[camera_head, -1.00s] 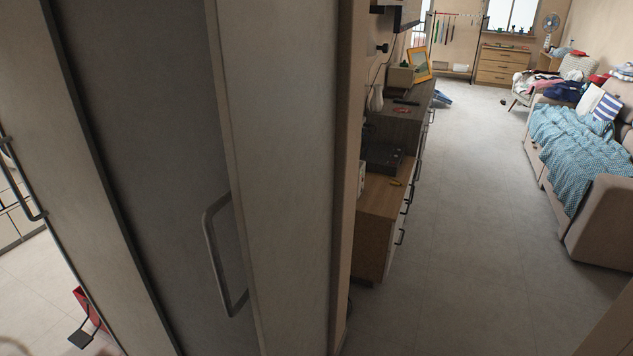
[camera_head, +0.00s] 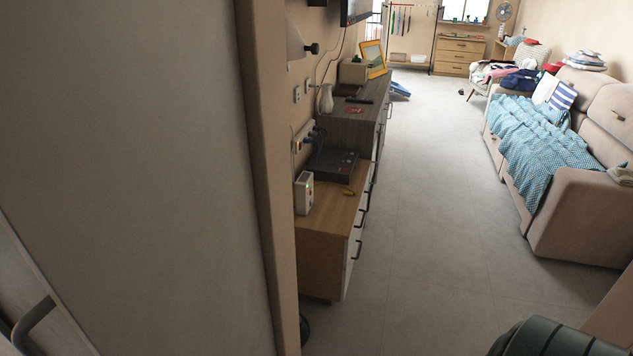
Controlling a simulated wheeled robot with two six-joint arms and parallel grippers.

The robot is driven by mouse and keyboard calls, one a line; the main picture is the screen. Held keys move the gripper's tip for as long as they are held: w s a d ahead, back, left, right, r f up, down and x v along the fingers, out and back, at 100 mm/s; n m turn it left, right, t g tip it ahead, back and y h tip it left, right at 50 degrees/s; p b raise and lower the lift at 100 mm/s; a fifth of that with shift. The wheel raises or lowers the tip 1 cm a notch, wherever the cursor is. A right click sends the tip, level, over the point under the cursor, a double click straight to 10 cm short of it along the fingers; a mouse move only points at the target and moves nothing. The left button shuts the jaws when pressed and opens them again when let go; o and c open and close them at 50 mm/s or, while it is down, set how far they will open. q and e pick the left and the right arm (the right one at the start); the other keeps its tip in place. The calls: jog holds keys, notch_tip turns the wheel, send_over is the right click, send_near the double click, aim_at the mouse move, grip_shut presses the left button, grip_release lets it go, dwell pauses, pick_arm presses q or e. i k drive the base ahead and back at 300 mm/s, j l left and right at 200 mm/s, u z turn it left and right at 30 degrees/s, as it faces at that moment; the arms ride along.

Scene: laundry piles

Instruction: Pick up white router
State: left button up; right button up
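A small white box-shaped device with a green light, which looks like the white router (camera_head: 304,194), stands upright on the near end of a low wooden cabinet (camera_head: 325,243). It is close to the wall, just past the edge of the doorway. A dark flat box (camera_head: 332,166) lies behind it on the same cabinet. Neither of my grippers is in view.
A large pale door or panel (camera_head: 150,150) fills the left side. Grey floor (camera_head: 430,220) is clear between the cabinets and the beige sofa (camera_head: 580,215) with a blue blanket (camera_head: 535,140). A dark green rounded thing (camera_head: 555,340) shows at bottom right.

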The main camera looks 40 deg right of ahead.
aim_at(303, 184)
jog(key=i+l, duration=0.1)
jog(key=l, duration=0.3)
jog(key=i+l, duration=0.15)
jog(key=l, duration=0.25)
jog(key=i+l, duration=0.1)
jog(key=l, duration=0.3)
jog(key=i+l, duration=0.1)
jog(key=l, duration=0.3)
jog(key=i+l, duration=0.15)
jog(key=l, duration=0.25)
jog(key=i+l, duration=0.1)
jog(key=l, duration=0.3)
jog(key=i+l, duration=0.1)
jog(key=l, duration=0.35)
